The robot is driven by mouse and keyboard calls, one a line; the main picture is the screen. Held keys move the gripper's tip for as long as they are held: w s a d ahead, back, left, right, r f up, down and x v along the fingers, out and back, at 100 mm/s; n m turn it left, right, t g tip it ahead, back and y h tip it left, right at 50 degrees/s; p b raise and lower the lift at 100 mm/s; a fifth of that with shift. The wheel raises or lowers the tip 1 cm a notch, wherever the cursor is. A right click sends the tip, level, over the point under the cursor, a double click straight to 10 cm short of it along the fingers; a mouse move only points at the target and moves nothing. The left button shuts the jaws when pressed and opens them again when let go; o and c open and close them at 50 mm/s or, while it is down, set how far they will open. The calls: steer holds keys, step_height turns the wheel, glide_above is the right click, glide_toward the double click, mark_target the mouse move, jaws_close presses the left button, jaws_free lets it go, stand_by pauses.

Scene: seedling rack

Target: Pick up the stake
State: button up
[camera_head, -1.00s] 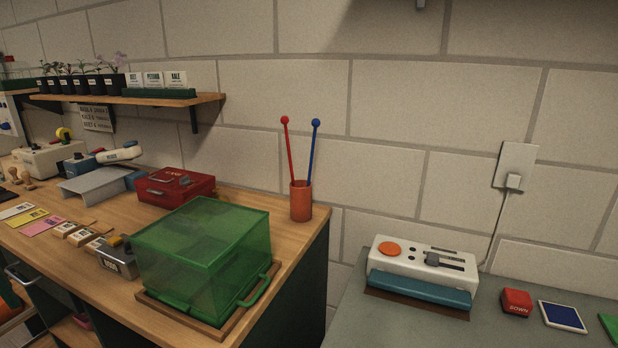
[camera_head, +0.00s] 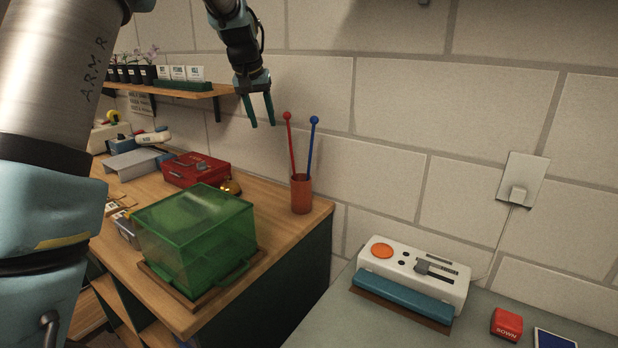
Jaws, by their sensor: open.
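Two thin stakes with ball tops stand in an orange-brown cup (camera_head: 301,196) at the back right corner of the wooden bench. The red stake (camera_head: 291,148) leans slightly left and the blue stake (camera_head: 311,150) leans slightly right. Their lower ends are hidden in the cup. My gripper (camera_head: 260,124) hangs in the air to the left of the stake tops, fingers pointing down. It is open and empty, apart from both stakes.
A green translucent box (camera_head: 195,240) stands in front of the cup, with a red case (camera_head: 195,170) behind it. A shelf (camera_head: 222,91) with pots is behind my gripper. A white device (camera_head: 415,272) sits on the grey counter at right.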

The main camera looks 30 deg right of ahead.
glide_toward(290, 141)
steer(key=shift+m, duration=0.4)
steer(key=shift+p+x, duration=2.75)
steer(key=shift+x, duration=2.35)
steer(key=shift+w+d+r, duration=0.1)
steer(key=shift+w, duration=0.05)
steer(key=shift+c, duration=0.4)
jaws_close()
